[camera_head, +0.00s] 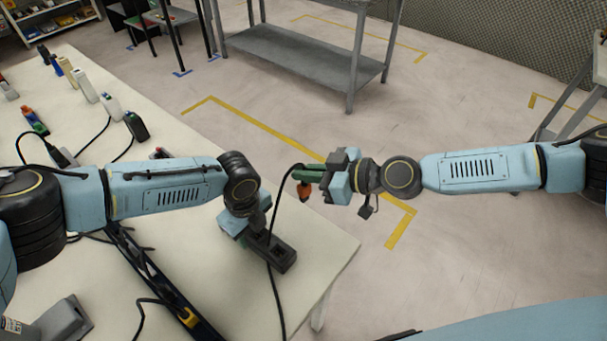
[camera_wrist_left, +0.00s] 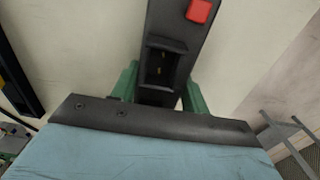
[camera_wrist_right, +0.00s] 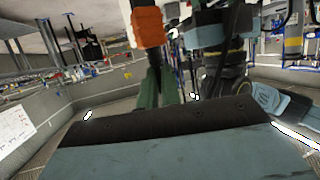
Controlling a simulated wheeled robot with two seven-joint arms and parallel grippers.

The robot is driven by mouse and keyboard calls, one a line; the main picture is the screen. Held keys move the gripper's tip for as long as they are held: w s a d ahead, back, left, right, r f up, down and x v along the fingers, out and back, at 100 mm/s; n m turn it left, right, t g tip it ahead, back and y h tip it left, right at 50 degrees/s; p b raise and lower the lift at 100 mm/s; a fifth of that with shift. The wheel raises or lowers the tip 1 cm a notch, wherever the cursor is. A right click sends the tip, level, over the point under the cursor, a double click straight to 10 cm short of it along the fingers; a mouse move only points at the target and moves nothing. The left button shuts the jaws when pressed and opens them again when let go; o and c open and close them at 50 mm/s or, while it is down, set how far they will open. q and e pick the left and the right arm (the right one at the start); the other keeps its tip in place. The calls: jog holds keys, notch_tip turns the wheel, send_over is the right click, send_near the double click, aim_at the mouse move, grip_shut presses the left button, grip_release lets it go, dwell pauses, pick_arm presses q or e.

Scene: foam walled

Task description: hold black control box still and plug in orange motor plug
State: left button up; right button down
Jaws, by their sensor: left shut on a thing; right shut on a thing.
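The black control box (camera_head: 284,257) lies on the table near its right edge. In the left wrist view the box (camera_wrist_left: 172,35) has a red switch and a recessed socket (camera_wrist_left: 160,68) with metal contacts. My left gripper (camera_head: 258,243) is shut on the box, its green fingers on both sides. The orange motor plug (camera_head: 303,191) is held by my right gripper (camera_head: 307,174), beyond the table edge, up and right of the box and apart from it. In the right wrist view the plug (camera_wrist_right: 148,27) sticks out beyond the green fingers (camera_wrist_right: 158,90). A black cable hangs from the plug's side.
The black cable (camera_head: 272,285) runs down past the box. A black rail (camera_head: 150,268) and a yellow connector (camera_head: 187,317) lie left of the box. A grey metal bench (camera_head: 300,57) stands beyond open floor.

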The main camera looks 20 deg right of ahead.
jog(key=a+r+m+t+h, duration=0.4)
jog(key=r+m+t+h, duration=0.15)
jog(key=m+h, duration=0.45)
jog(key=s+a+m+g+h, duration=0.1)
jog(key=s+a+m+h, duration=0.3)
jog(key=s, duration=0.6)
jog(key=shift+s+a+r+m+h, duration=0.3)
jog(key=shift+a+r+m+h, duration=0.15)
jog(key=shift+h, duration=0.65)
jog(key=shift+s, duration=0.15)
jog(key=shift+f, duration=2.9)
jog(key=shift+f, duration=1.4)
